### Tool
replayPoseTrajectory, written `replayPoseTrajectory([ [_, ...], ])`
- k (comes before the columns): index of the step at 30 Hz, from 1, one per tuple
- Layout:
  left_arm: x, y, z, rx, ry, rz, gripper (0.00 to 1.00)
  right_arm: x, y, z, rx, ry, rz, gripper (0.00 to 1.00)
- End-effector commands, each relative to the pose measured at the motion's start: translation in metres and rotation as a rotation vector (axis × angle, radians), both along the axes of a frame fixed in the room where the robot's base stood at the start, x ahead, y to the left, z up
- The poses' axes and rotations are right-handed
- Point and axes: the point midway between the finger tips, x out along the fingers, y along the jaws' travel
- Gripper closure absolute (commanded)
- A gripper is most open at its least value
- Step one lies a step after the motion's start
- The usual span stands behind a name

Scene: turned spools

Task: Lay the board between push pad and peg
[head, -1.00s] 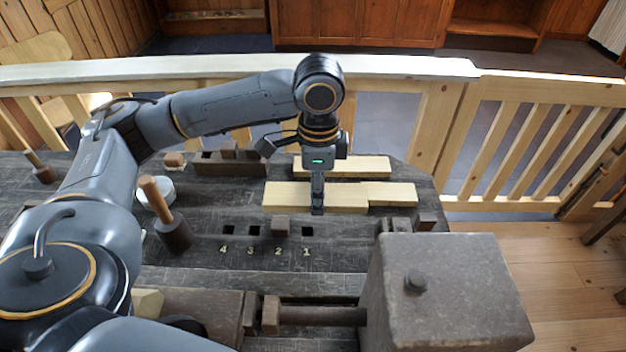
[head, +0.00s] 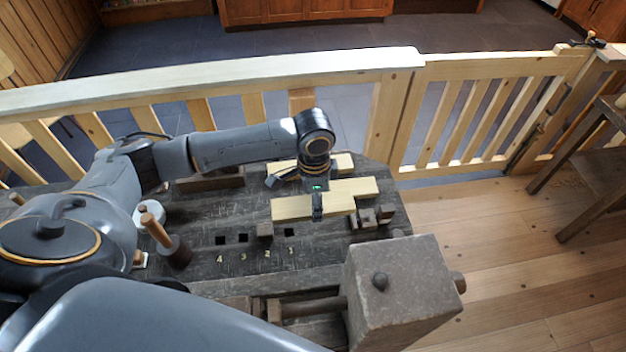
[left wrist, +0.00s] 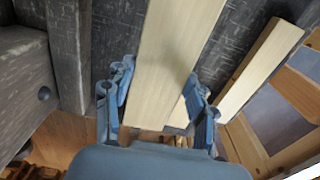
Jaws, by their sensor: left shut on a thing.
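My left gripper (head: 317,207) is shut on a pale board (head: 292,209), near the board's right part. The left wrist view shows the fingers (left wrist: 155,95) on both long sides of the board (left wrist: 175,50). Dark wooden blocks (head: 370,217), perhaps with the push pad, are at the bench's right end. The held board is behind the peg's row, not between peg and blocks. My right gripper is out of view.
Another pale board (head: 344,161) lies at the back; it also shows in the wrist view (left wrist: 258,70). A mallet (head: 170,248) and a white round dish (head: 150,212) stand at left. A large grey-brown block (head: 415,290) is at front right. A railing (head: 250,80) runs behind.

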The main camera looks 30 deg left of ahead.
Motion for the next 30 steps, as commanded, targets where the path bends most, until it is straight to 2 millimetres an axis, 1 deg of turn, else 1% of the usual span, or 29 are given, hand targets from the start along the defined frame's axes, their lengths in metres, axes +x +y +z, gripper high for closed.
replayPoseTrajectory([
  [1,-0.002,0.0,0.003,0.003,0.005,0.001,0.78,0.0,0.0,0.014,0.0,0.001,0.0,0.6],
  [4,-0.003,0.001,-0.003,0.008,0.003,0.003,0.78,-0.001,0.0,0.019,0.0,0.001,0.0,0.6],
  [8,-0.004,0.001,-0.009,0.012,0.001,0.003,0.78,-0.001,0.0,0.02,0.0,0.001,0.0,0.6],
  [17,-0.003,0.001,-0.022,0.012,0.0,0.003,0.78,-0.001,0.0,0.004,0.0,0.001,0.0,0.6],
  [30,-0.003,0.001,-0.05,0.011,0.0,0.002,0.78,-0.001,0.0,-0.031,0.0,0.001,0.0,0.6],
])
